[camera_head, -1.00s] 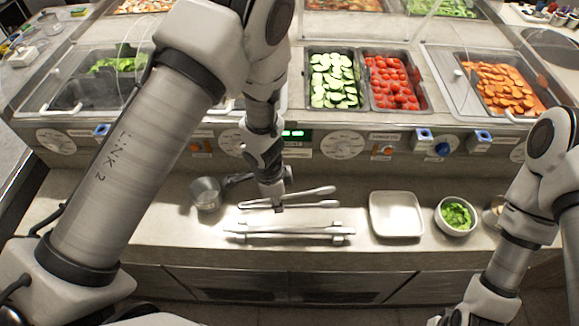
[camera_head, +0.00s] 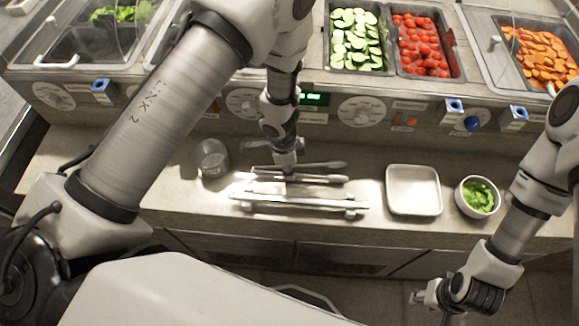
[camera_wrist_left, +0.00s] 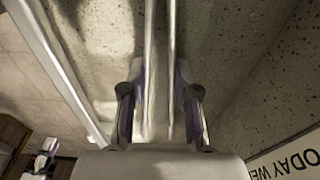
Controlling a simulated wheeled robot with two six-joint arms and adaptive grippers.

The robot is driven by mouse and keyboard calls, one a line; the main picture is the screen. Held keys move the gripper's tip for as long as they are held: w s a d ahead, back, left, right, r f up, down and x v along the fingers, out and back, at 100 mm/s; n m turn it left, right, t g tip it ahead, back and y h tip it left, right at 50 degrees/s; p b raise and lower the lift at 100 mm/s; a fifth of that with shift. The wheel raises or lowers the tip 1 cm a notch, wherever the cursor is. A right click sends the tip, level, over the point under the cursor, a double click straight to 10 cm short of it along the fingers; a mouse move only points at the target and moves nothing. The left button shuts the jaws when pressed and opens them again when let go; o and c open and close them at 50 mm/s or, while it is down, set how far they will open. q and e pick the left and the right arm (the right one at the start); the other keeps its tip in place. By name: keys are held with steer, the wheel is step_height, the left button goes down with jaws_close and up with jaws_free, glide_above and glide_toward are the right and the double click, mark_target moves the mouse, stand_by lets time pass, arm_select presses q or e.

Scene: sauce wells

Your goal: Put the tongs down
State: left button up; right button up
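The metal tongs (camera_head: 318,178) are at the counter, just behind the long metal rack (camera_head: 300,202), their two arms slightly spread toward the right. My left gripper (camera_head: 286,172) points down over them. In the left wrist view the tongs' two arms (camera_wrist_left: 149,60) run between the gripper's fingers (camera_wrist_left: 160,105), with the pads close against them, and the gripper appears shut on the tongs. I cannot tell whether the tongs touch the counter. My right gripper (camera_head: 428,295) hangs low in front of the counter, away from the tongs; its fingers are too small to read.
A metal cup (camera_head: 212,158) stands left of the tongs. A white square tray (camera_head: 414,190) and a white bowl of greens (camera_head: 478,197) stand to the right. The control panel (camera_head: 360,110) and food wells are behind. Bare counter lies left of the cup.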

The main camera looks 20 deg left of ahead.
arm_select(q)
steer(key=shift+s+f, duration=0.1)
steer(key=shift+f, duration=0.15)
steer(key=o, duration=0.6)
steer(key=shift+w+f, duration=0.15)
steer(key=shift+w, duration=0.1)
steer(key=shift+c, duration=0.2)
steer(key=shift+s+r, duration=0.15)
steer(key=shift+r, duration=0.4)
step_height(320, 180, up, 12)
steer(key=a+p, duration=0.1)
steer(key=p, duration=0.4)
steer(key=shift+s+f, duration=0.15)
steer(key=shift+f, duration=0.05)
steer(key=shift+a, duration=0.1)
